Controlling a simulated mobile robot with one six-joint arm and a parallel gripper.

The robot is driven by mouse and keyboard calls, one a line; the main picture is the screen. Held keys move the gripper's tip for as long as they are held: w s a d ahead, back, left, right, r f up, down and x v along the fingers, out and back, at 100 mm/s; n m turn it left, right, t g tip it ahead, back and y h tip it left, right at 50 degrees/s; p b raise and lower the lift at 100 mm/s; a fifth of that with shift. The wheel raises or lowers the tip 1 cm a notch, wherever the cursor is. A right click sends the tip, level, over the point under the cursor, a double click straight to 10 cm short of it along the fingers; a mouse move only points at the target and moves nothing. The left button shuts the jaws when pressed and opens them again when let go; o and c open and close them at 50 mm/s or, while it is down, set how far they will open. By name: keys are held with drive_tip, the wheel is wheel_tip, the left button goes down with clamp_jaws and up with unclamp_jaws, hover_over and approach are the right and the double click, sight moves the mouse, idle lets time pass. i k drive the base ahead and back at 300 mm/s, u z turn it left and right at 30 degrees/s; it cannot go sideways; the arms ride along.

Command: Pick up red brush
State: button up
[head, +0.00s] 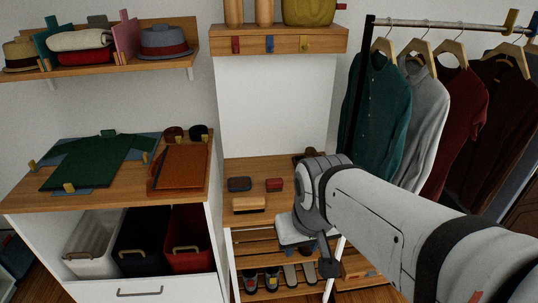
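A small dark-red block-shaped item (275,184), which looks like the red brush, lies on the wooden bench top beneath the white wall panel. It is too small to make out bristles. A similar dark blue item (239,184) lies to its left, and a light wooden brush (249,205) lies in front of them. My arm reaches in from the right. Its end, with my gripper (326,267), points down to the right of and in front of the red item, apart from it. The fingers are too dark and partly hidden to read.
Below the bench top, a slatted rack (262,243) holds several shoes. A clothes rail (440,24) with hanging shirts stands at the right. At the left is a cabinet (20,205) with a green shirt on top and bins below. My arm covers the bench's right side.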

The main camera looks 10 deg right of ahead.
sight(272, 184)
drive_tip(key=z, duration=0.1)
drive_tip(key=i, duration=1)
drive_tip(key=z, duration=0.05)
